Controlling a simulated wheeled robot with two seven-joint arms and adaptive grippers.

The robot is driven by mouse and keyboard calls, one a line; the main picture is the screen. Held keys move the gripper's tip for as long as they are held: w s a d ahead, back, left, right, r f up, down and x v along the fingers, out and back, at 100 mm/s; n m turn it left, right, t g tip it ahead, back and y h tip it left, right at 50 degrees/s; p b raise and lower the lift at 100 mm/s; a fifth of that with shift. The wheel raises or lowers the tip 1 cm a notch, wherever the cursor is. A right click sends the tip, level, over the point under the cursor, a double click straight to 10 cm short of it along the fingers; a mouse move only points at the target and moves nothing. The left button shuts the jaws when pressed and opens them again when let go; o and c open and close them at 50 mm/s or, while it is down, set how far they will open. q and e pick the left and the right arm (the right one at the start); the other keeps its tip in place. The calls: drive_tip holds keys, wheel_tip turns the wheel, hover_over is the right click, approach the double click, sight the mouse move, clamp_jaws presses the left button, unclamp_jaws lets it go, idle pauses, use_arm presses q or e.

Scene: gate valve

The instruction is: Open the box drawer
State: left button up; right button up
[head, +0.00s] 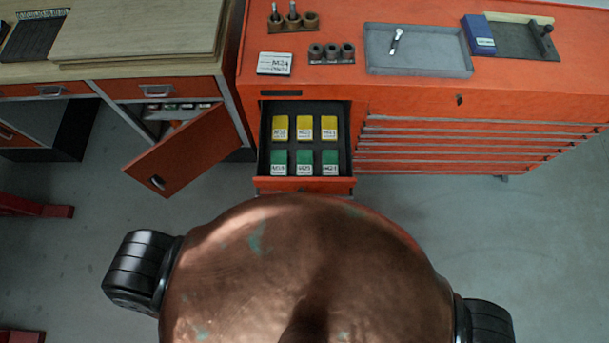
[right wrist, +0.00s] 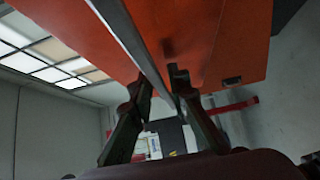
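The box drawer (head: 305,186) of the orange cabinet stands pulled out in the head view. Inside are several yellow-topped boxes (head: 305,127) in the back row and green-topped boxes (head: 305,162) in the front row. The lower part of its front is hidden behind my copper-coloured body. In the right wrist view my right gripper (right wrist: 160,76) has its two dark fingers apart. A metal-edged orange surface (right wrist: 215,45) lies beyond them, and its pale edge runs down between the fingers; I cannot tell whether they touch it. Neither gripper shows in the head view.
An orange door (head: 185,150) hangs open on the workbench left of the drawer. The cabinet top (head: 360,14) holds a grey tray (head: 418,66), a label card (head: 274,64) and small holders. Closed drawers (head: 450,145) lie to the right.

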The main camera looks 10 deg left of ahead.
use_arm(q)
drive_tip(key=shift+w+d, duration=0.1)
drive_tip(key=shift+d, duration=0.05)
use_arm(e)
drive_tip(key=v, duration=1.2)
drive_tip(key=shift+w+f, duration=0.1)
